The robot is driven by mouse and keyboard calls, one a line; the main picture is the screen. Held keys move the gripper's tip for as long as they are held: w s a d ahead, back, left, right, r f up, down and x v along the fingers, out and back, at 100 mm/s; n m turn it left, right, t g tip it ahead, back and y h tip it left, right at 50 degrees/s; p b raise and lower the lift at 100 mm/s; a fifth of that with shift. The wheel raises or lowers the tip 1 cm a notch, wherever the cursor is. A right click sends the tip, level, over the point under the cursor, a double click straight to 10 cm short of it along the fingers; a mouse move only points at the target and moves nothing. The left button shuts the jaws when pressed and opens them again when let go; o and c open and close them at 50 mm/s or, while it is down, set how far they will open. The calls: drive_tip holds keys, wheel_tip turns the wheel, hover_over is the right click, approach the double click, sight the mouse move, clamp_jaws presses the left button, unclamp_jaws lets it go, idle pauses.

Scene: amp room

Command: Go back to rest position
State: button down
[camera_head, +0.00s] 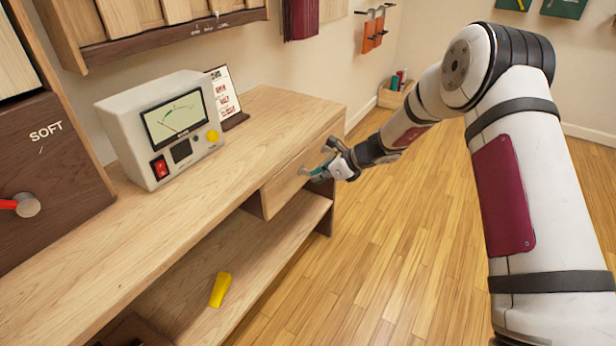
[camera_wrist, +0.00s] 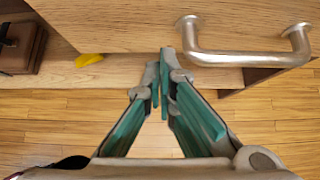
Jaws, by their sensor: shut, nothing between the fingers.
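My gripper (camera_head: 318,172) is in front of the wooden bench's drawer (camera_head: 297,180) in the head view. In the wrist view my gripper (camera_wrist: 160,68) has its teal fingers brought together at the tips, with nothing between them. A metal drawer handle (camera_wrist: 245,58) is just to the right of the fingertips in the wrist view. The fingers are beside the handle and not around it. The drawer looks closed. My arm stretches in from the right in the head view.
The wooden bench (camera_head: 120,255) carries a meter box (camera_head: 165,125) and a small card stand (camera_head: 226,98). A yellow object (camera_head: 220,290) lies on the lower shelf; it also shows in the wrist view (camera_wrist: 88,60). A crate (camera_head: 395,93) stands by the far wall. The floor on the right is clear.

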drive_tip(key=s+d+r+n+g+p, duration=0.15)
drive_tip(key=s+r+n, duration=0.25)
drive_tip(key=s+r, duration=0.4)
drive_tip(key=s+d+r+n, duration=0.3)
drive_tip(key=s+r, duration=0.2)
drive_tip(key=r, duration=0.6)
drive_tip(key=s+d+r+n+g+h, duration=0.1)
drive_tip(key=s+r+n, duration=0.2)
drive_tip(key=s, duration=0.4)
drive_tip(key=s+d+r+n+g+h, duration=0.1)
drive_tip(key=s+r+n, duration=0.3)
drive_tip(key=s, duration=0.2)
drive_tip(key=s+d+n+h, duration=0.3)
drive_tip(key=s+d+n, duration=0.25)
drive_tip(key=s, duration=0.85)
drive_tip(key=s+d+n+h, duration=0.3)
drive_tip(key=s+d+n, duration=0.3)
drive_tip(key=s, duration=0.8)
wheel_tip(320, 180, up, 17)
drive_tip(key=m+t+p, duration=0.1)
drive_tip(key=t+p, duration=0.2)
drive_tip(key=p, duration=1.1)
drive_tip(key=shift+w+d+r+p, duration=0.2)
drive_tip(key=shift+w+d+p, duration=0.1)
drive_tip(key=shift+d+p, duration=0.1)
drive_tip(key=shift+m, duration=0.25)
